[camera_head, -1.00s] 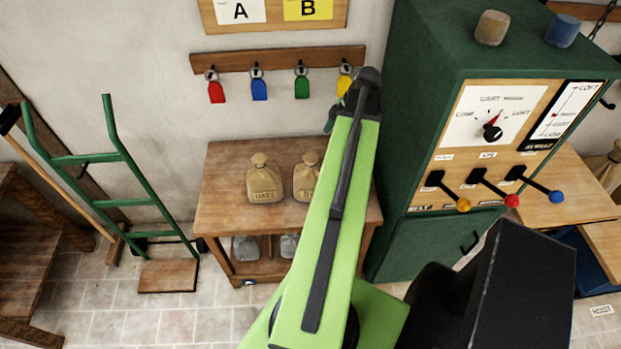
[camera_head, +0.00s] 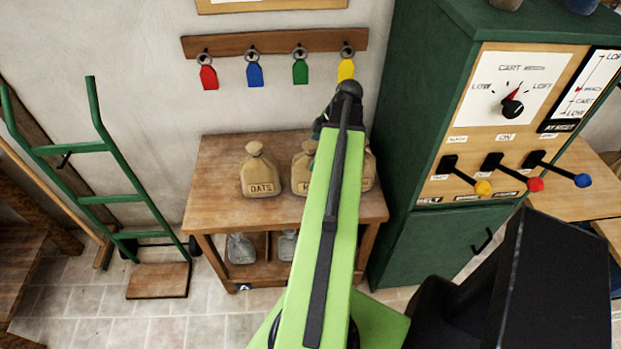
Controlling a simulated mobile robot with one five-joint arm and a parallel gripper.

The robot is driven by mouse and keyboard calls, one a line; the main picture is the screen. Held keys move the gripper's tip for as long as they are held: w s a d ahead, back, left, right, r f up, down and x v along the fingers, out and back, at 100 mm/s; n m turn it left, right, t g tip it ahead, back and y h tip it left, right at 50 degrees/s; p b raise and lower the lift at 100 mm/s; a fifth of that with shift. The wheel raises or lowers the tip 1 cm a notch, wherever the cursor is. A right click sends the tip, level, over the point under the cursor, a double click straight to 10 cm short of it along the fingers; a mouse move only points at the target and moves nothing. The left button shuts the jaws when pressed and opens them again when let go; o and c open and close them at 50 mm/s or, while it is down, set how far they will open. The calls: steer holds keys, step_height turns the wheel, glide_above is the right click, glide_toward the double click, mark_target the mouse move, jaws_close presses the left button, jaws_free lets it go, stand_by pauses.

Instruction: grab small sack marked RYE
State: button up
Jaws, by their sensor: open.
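Several small tan sacks stand upright on the wooden table (camera_head: 222,180). The left one (camera_head: 260,172) is marked OATS. The middle sack (camera_head: 301,172) is partly behind my arm; only the first letter of its mark shows, and I cannot tell if it is RYE. A third sack (camera_head: 369,172) shows just a sliver right of my arm, its mark hidden. My gripper (camera_head: 317,128) is open, mostly hidden behind my green arm; a dark part of it shows above the middle sack. I see nothing held, and cannot tell its distance to the sacks.
A green control cabinet (camera_head: 420,250) with levers stands close right of the table. A green hand truck (camera_head: 105,200) leans at the left. Coloured tags hang on a key rack (camera_head: 275,43) above. Grey sacks (camera_head: 241,248) sit on the lower shelf.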

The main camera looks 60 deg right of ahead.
steer(key=b+x, duration=0.4)
steer(key=x, duration=0.1)
steer(key=shift+s+d+f+b, duration=0.3)
steer(key=shift+d+b, duration=0.05)
steer(key=shift+b, duration=0.05)
steer(key=shift+r, duration=0.15)
steer(key=shift+c, duration=0.3)
steer(key=c, duration=2.1)
steer(key=shift+r, duration=0.1)
